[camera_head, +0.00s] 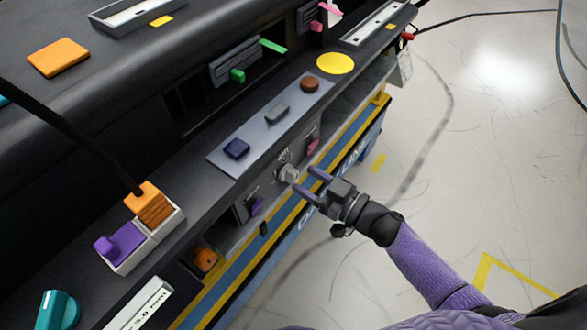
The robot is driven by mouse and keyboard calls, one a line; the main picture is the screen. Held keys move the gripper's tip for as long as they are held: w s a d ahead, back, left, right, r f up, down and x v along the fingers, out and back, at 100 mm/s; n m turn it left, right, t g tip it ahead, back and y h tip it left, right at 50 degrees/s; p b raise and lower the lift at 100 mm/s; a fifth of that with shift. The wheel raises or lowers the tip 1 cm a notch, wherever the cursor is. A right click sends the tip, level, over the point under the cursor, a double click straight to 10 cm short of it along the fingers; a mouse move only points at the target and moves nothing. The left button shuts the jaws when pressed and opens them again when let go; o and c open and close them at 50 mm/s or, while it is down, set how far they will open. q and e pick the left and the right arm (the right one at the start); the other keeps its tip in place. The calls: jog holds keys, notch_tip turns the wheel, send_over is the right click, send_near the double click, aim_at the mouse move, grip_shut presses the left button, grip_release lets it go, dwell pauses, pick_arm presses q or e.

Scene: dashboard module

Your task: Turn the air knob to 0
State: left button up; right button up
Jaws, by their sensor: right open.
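A light grey knob (289,174) sits on the front face of the dashboard, with small pale marks around it. I take it to be the air knob; its setting is too small to read. My right gripper (308,182) comes in from the lower right. Its two purple fingers are spread, pointing at the knob, with their tips close to it. I cannot tell whether they touch it. Nothing shows held between the fingers. My left gripper is not in view.
A panel with dark blue, grey and brown buttons (236,149) lies above the knob. A purple handle (257,206) and pink piece (312,146) flank it. An orange knob (205,259) and teal knob (57,310) are lower left. Open floor (480,150) lies right.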

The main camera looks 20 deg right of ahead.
aim_at(297, 175)
jog(key=shift+x, duration=1.6)
grip_shut()
